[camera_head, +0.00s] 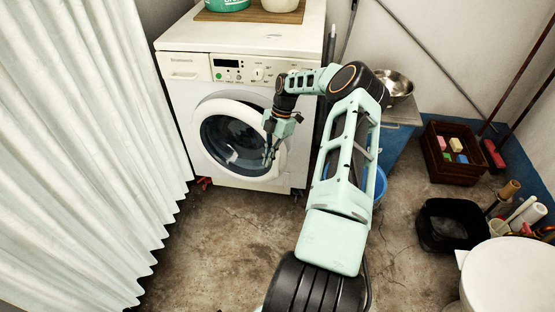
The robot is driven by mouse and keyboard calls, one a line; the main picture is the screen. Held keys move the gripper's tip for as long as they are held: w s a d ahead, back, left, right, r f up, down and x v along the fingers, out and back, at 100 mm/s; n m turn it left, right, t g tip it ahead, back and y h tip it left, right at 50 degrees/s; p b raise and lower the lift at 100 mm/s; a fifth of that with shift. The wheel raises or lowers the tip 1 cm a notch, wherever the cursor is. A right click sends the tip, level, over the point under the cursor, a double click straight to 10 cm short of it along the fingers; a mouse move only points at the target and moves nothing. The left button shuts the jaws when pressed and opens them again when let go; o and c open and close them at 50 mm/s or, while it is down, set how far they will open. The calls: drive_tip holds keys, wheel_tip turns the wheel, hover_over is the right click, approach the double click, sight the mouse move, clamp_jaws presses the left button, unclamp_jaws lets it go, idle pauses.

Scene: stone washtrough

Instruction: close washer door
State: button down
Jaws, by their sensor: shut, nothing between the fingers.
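The white washer (235,85) stands against the back wall with its front facing me. Its round door (236,140) has a thick white rim and dark glass. The door lies at or near the front panel; I cannot tell whether it is flush or slightly ajar. My gripper (269,158) is shut and empty, with its fingers pointing down in front of the door's right side. Fingers and wrist hide part of the right rim. I cannot tell whether the fingertips touch the door.
A pale curtain (80,140) hangs along the left. A blue tub (379,187) is behind my arm on the right. A dark red crate (452,174), black bin (448,226) and white round-topped object (510,272) stand right. The floor (215,250) before the washer is clear.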

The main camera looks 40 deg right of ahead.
sight(263, 132)
drive_tip(key=w+p+v, duration=0.1)
drive_tip(key=p+v, duration=0.1)
drive_tip(key=v, duration=0.7)
drive_tip(key=w+a+r+n+t+h+b, duration=0.2)
drive_tip(key=a+r+n+h+b, duration=0.15)
drive_tip(key=a+r+h, duration=0.3)
drive_tip(key=shift+n, duration=0.45)
drive_tip(key=w+d+f+b, duration=0.1)
drive_tip(key=d+f, duration=0.1)
drive_tip(key=f, duration=0.1)
drive_tip(key=w+d+f+b, duration=0.1)
drive_tip(key=d+f, duration=0.1)
drive_tip(key=f, duration=0.1)
drive_tip(key=w+d+f+b, duration=0.1)
drive_tip(key=d+f+b, duration=0.1)
drive_tip(key=f, duration=0.1)
drive_tip(key=shift+w, duration=0.1)
drive_tip(key=shift+d, duration=0.1)
drive_tip(key=shift+r, duration=0.1)
